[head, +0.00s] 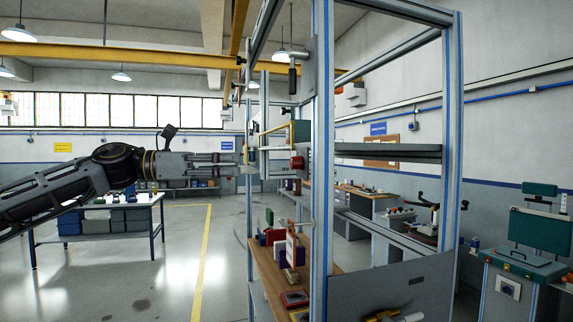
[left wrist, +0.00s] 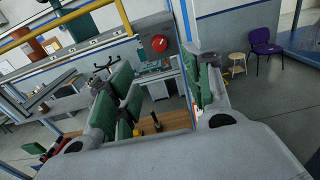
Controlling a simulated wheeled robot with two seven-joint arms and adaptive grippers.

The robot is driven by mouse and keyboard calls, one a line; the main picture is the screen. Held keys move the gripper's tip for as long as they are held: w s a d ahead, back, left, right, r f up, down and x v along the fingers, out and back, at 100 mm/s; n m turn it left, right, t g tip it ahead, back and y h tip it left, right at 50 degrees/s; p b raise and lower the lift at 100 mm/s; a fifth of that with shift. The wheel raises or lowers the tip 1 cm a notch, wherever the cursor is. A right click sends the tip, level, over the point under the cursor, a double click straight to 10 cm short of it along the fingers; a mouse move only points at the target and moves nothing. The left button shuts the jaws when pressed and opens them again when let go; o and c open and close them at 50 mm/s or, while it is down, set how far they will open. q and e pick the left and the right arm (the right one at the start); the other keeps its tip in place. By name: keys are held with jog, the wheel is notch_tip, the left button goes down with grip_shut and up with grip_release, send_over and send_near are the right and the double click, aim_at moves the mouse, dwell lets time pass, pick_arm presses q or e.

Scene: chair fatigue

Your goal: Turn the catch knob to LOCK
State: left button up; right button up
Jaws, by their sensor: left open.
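The catch knob (left wrist: 159,43) shows in the left wrist view as a round red knob on a grey plate, ahead of my fingers and apart from them. In the head view a red knob (head: 297,163) sits on the frame's side at middle height. Its LOCK marking is too small to read. My left gripper (head: 236,164) reaches in from the left, level with the knob and short of it. In the left wrist view its green-padded fingers (left wrist: 168,85) stand wide apart with nothing between them. My right gripper is not in view.
A tall metal frame (head: 322,220) with blue strips stands right of my left gripper. Below is a wooden bench (head: 266,268) with several small items. A table with bins (head: 100,213) stands at the left. A purple chair (left wrist: 265,42) and a stool (left wrist: 237,60) are farther off.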

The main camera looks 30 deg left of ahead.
pick_arm(q)
jog(key=shift+a, duration=0.1)
jog(key=shift+w, duration=0.1)
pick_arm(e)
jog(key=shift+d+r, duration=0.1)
pick_arm(q)
jog(key=p, duration=0.3)
send_near(291, 163)
jog(key=shift+p+x, duration=1.35)
jog(key=shift+x, duration=1.15)
jog(key=shift+p+x, duration=0.9)
jog(key=shift+x, duration=0.3)
jog(key=shift+w+d+p, duration=0.4)
jog(key=shift+w+p, duration=0.15)
jog(key=shift+w, duration=0.05)
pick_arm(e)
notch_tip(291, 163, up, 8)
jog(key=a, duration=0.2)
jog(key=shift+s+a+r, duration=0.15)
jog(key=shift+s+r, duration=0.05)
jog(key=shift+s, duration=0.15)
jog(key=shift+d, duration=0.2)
